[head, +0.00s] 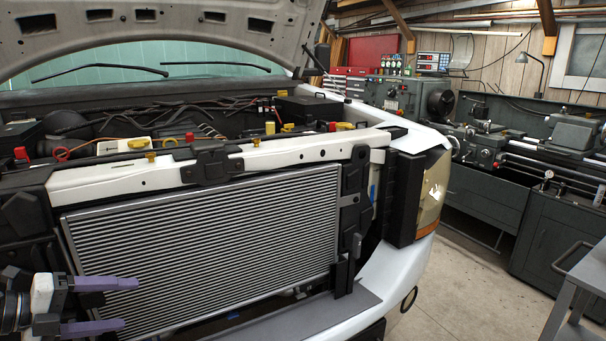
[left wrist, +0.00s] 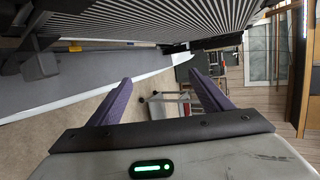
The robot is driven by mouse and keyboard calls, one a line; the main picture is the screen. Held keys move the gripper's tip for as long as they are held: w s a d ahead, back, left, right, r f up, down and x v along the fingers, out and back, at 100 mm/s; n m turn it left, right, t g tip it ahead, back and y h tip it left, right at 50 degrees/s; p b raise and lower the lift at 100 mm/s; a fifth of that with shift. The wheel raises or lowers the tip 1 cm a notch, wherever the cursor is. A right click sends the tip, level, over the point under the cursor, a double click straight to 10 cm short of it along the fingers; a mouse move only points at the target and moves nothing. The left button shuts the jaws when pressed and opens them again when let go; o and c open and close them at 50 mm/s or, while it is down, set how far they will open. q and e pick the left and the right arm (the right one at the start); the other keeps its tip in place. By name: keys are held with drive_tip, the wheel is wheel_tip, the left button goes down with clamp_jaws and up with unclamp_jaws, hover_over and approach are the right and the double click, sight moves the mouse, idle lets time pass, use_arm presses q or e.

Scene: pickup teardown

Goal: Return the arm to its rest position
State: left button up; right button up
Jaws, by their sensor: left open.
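My left gripper (head: 115,305) is at the lower left of the head view, in front of the lower left part of the radiator (head: 210,250). Its two purple fingers are spread apart with nothing between them. In the left wrist view the same gripper (left wrist: 160,98) shows both fingers apart and empty, with the finned radiator (left wrist: 200,18) along the top of the picture. Whether the fingers touch the radiator cannot be told from the head view. My right gripper does not show in either view.
The pickup's open front has a white crossbar (head: 270,155) above the radiator and a headlight (head: 432,195) at its right. The raised hood (head: 170,25) hangs over the engine bay. A grey metal cart (head: 575,290) stands at right. Concrete floor (head: 470,290) is clear between them.

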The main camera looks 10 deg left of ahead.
use_arm(q)
drive_tip(key=s+d+f+n+t+y, duration=0.1)
drive_tip(key=s+d+f+n+y, duration=0.1)
drive_tip(key=s+d+f+n, duration=0.4)
drive_tip(key=s+d+f+n+y, duration=0.15)
drive_tip(key=f+n, duration=0.25)
drive_tip(key=f, duration=0.5)
drive_tip(key=s+d+f+n+t+y, duration=0.1)
drive_tip(key=s+d+f+n, duration=0.3)
drive_tip(key=f+n, duration=0.25)
drive_tip(key=s+d+f+n+g, duration=0.2)
drive_tip(key=s+d+f+n, duration=0.1)
drive_tip(key=d, duration=0.6)
drive_tip(key=s+d+f+n+g, duration=0.2)
drive_tip(key=s+d+f+n, duration=0.2)
drive_tip(key=d, duration=0.5)
drive_tip(key=s+n, duration=0.1)
drive_tip(key=s, duration=0.1)
drive_tip(key=shift+s+d+f, duration=0.2)
drive_tip(key=shift+s+d, duration=0.05)
drive_tip(key=shift+s, duration=0.1)
